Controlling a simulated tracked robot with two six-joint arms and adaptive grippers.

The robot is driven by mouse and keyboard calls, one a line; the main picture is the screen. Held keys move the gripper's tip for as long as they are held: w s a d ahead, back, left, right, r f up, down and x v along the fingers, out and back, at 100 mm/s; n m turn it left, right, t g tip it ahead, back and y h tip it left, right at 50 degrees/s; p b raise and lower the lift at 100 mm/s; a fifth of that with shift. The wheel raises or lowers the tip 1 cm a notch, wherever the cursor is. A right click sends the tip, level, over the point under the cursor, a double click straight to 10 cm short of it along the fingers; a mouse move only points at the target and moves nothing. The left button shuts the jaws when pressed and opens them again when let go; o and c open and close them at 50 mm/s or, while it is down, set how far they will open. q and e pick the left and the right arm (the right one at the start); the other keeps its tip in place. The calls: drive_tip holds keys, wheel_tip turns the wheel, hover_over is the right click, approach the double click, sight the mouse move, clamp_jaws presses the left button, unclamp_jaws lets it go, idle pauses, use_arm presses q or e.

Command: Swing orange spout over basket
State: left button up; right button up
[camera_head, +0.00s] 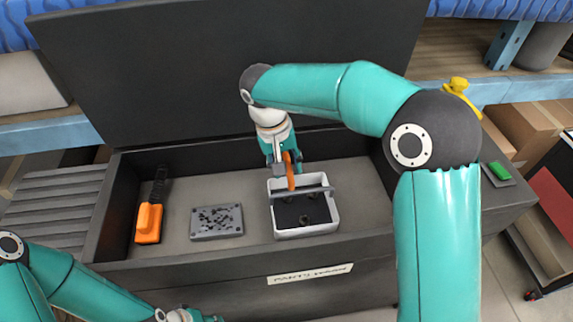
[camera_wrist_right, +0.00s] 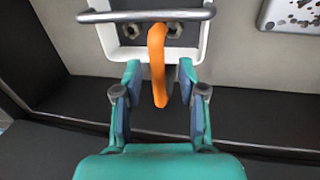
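The orange spout (camera_head: 290,171) hangs at the far side of the white basket (camera_head: 306,232) in the head view. In the right wrist view the orange spout (camera_wrist_right: 157,62) reaches down from over the basket's rim (camera_wrist_right: 100,35) to between my fingers. My right gripper (camera_wrist_right: 160,90) is open around it, with a gap on both sides. It also shows above the basket's far edge in the head view (camera_head: 287,160). The basket has a grey bar (camera_head: 312,192) across it and dark nut-like pieces inside. My left gripper (camera_head: 190,316) is at the bottom edge, its fingers cut off.
The basket stands in a dark open chest (camera_head: 180,262) with a raised lid (camera_head: 200,60). A grey perforated block (camera_head: 216,222) and an orange-handled tool (camera_head: 149,222) lie to its left. A green item (camera_head: 500,171) rests on the right ledge. The chest floor between them is clear.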

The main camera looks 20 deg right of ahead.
wheel_tip(320, 180, up, 12)
drive_tip(key=a, duration=0.2)
drive_tip(key=shift+w+f, duration=0.2)
idle(0.3)
drive_tip(key=shift+a, duration=0.1)
idle(0.3)
